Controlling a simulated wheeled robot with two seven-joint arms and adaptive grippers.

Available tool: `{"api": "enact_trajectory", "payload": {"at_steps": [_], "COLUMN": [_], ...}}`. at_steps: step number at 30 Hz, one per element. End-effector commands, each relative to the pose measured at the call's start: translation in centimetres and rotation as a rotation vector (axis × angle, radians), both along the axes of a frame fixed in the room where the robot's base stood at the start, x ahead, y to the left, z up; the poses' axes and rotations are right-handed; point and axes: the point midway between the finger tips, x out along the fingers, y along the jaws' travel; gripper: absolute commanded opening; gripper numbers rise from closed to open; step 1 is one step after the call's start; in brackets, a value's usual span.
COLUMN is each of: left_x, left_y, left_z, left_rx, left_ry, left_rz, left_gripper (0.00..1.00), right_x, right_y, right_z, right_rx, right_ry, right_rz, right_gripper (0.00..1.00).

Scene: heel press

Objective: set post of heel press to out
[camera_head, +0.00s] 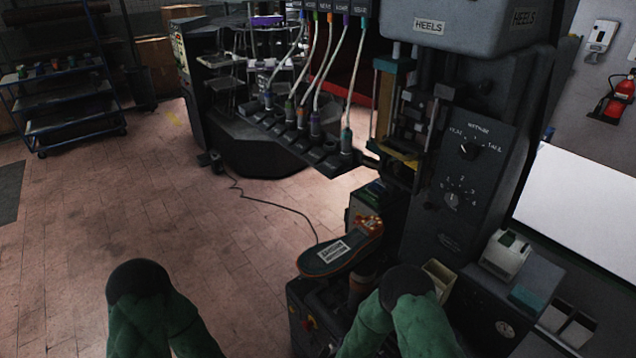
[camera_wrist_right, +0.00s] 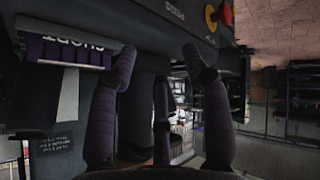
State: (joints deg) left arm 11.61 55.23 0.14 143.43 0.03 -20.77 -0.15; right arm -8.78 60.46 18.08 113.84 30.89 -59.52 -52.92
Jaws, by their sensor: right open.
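The heel press (camera_head: 455,190) stands at the right in the head view, with a "HEELS" label on its grey top housing. Its front panel carries an upper dial (camera_head: 467,151) marked "FLAT" and "TALL" and a lower numbered dial (camera_head: 451,201). A dark sole-shaped plate with an orange rim (camera_head: 341,253) sits in front of the panel, above a short brownish upright (camera_head: 360,290); I cannot tell whether this is the post. My right gripper (camera_wrist_right: 160,64) is open in the right wrist view, its dark purple fingers spread and empty near grey machine parts. My left gripper is out of view.
A red and yellow knob (camera_head: 308,323) is low on the press; the right wrist view shows a similar one (camera_wrist_right: 218,15). That view also has a purple labelled part (camera_wrist_right: 70,52). A fire extinguisher (camera_head: 614,100) hangs at right. Tiled floor (camera_head: 160,215) at left is clear.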

Motion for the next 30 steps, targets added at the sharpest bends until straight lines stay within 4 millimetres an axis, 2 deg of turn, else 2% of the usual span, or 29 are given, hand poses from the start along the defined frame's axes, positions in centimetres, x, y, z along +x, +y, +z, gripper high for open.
{"api": "enact_trajectory", "payload": {"at_steps": [1, 3, 5, 6, 12, 15, 20, 30], "left_x": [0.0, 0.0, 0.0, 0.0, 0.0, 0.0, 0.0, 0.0], "left_y": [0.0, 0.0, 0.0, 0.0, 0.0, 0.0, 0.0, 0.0], "left_z": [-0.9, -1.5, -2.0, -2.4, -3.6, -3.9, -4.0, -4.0], "left_rx": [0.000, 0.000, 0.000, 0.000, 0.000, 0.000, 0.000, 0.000], "left_ry": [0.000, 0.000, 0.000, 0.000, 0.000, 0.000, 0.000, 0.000], "left_rz": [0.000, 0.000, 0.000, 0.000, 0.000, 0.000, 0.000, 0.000], "left_gripper": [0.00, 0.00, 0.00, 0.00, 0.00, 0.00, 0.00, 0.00], "right_x": [-1.5, -4.2, -6.7, -8.6, -16.9, -19.5, -21.1, -21.1], "right_y": [-0.8, -1.2, -1.6, -1.8, -2.5, -2.7, -2.7, -2.7], "right_z": [-1.4, -2.6, -3.4, -3.7, -3.9, -3.5, -3.1, -3.1], "right_rx": [0.096, 0.232, 0.340, 0.404, 0.613, 0.655, 0.679, 0.678], "right_ry": [0.065, 0.169, 0.263, 0.329, 0.614, 0.701, 0.756, 0.755], "right_rz": [-0.041, -0.104, -0.165, -0.208, -0.406, -0.469, -0.509, -0.510], "right_gripper": [0.49, 0.49, 0.49, 0.49, 0.49, 0.49, 0.49, 0.49]}}
